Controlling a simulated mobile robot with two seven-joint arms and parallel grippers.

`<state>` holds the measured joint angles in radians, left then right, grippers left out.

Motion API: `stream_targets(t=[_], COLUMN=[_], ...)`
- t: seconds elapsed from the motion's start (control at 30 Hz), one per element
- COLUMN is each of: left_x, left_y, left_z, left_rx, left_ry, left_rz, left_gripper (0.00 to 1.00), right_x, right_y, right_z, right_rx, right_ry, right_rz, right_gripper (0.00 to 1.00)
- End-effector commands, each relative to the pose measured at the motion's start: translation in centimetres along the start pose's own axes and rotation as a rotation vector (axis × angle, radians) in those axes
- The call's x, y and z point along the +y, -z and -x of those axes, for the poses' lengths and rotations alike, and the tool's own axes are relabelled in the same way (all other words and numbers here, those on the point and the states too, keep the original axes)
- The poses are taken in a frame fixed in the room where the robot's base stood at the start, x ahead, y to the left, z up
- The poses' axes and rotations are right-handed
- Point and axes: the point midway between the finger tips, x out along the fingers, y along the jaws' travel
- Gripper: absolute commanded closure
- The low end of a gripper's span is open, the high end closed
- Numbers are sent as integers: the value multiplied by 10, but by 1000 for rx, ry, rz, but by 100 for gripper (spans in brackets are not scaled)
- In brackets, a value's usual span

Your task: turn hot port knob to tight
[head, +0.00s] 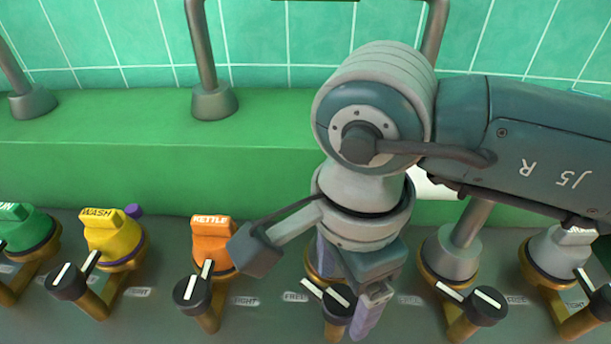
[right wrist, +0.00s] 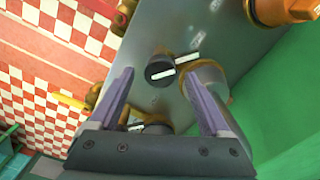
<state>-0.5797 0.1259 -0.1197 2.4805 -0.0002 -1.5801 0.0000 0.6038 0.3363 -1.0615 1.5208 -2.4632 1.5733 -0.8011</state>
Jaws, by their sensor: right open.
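A black knob (head: 338,303) with a white line sits on the panel below my right gripper (head: 345,283). The gripper hides its fitting and any name label, so I cannot read whether it is the hot port. In the right wrist view this knob (right wrist: 160,71) shows beyond and between the fingertips of my right gripper (right wrist: 160,88), which are apart with nothing held. Its white line points toward a second white mark beside it. A FREE label (head: 296,297) lies to its left. My left gripper is in neither view.
An orange KETTLE valve (head: 212,235) and a yellow WASH valve (head: 110,238) stand to the left, each with a black knob. A grey fitting (head: 452,255) with a knob (head: 484,306) stands close on the right. A green ledge (head: 130,160) runs behind.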

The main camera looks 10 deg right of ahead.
Motion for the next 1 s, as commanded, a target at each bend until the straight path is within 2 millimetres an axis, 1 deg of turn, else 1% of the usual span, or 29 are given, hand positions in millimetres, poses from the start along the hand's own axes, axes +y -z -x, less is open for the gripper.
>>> stream_targets(t=[0.1, 0.37, 0.47, 1.0], left_x=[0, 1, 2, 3], left_y=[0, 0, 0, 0], left_z=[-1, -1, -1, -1], left_rx=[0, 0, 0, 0], left_ry=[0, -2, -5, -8], left_rz=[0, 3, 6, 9], left_gripper=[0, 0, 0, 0], right_x=[0, 0, 0, 0], right_y=[0, 0, 0, 0], right_z=[-8, -9, -9, -9], right_rx=[-1, -1, -1, -1], right_ry=[0, 1, 1, 1], right_rz=[-1, 0, 0, -1], right_gripper=[19, 19, 29, 90])
